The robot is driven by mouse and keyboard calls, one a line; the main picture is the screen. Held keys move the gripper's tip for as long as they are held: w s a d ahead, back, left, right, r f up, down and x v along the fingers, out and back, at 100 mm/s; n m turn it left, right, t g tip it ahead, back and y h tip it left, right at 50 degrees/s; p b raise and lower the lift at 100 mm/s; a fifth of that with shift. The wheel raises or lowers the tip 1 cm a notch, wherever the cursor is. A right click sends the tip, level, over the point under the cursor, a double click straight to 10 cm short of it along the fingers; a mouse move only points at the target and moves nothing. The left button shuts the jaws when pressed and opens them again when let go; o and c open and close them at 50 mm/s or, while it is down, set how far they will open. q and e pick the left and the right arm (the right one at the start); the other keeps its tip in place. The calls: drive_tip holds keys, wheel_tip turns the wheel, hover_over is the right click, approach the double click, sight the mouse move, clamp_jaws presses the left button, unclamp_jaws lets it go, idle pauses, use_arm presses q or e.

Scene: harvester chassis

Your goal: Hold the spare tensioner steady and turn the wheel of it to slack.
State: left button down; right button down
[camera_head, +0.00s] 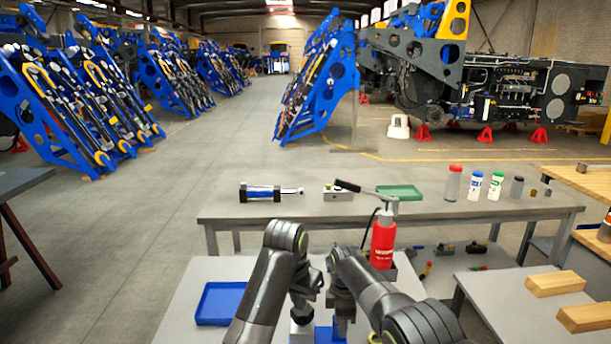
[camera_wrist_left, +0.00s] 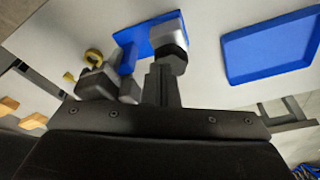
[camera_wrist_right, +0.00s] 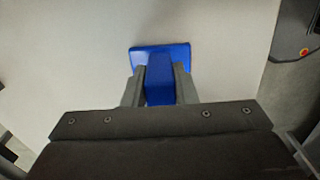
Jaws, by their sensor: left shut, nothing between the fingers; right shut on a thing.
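The spare tensioner (camera_wrist_right: 160,80) is a blue block on a flat blue foot, standing on the light grey table. My right gripper (camera_wrist_right: 159,78) is shut on the block, one finger on each side. In the left wrist view, a silver round part with a dark collar, which looks like the wheel (camera_wrist_left: 165,35), sits beside the blue foot (camera_wrist_left: 132,38). My left gripper (camera_wrist_left: 161,72) is shut and empty, its tips close to the dark collar; I cannot tell whether they touch. In the head view, my left gripper (camera_head: 302,312) is above the silver part (camera_head: 302,331).
A blue tray (camera_head: 219,304) lies left on the same table. A red bottle (camera_head: 383,240) stands behind my right arm. A brass ring (camera_wrist_left: 93,57) shows near my right gripper. The bench behind (camera_head: 330,209) holds a blue cylinder, a green tray and several bottles.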

sight(298, 317)
use_arm(q)
wheel_tip(298, 317, down, 6)
drive_tip(key=w+a, duration=0.1)
drive_tip(key=a, duration=0.1)
drive_tip(key=shift+w+a, duration=0.2)
drive_tip(key=shift+a, duration=0.1)
idle(0.4)
drive_tip(key=shift+w+d, duration=0.15)
drive_tip(key=shift+w, duration=0.05)
idle(0.5)
drive_tip(key=shift+s+d, duration=0.2)
drive_tip(key=shift+d, duration=0.1)
drive_tip(key=shift+s+d, duration=0.15)
drive_tip(key=shift+d, duration=0.2)
drive_tip(key=shift+s+d, duration=0.1)
drive_tip(key=shift+d, duration=0.15)
idle(0.5)
drive_tip(key=shift+s, duration=0.1)
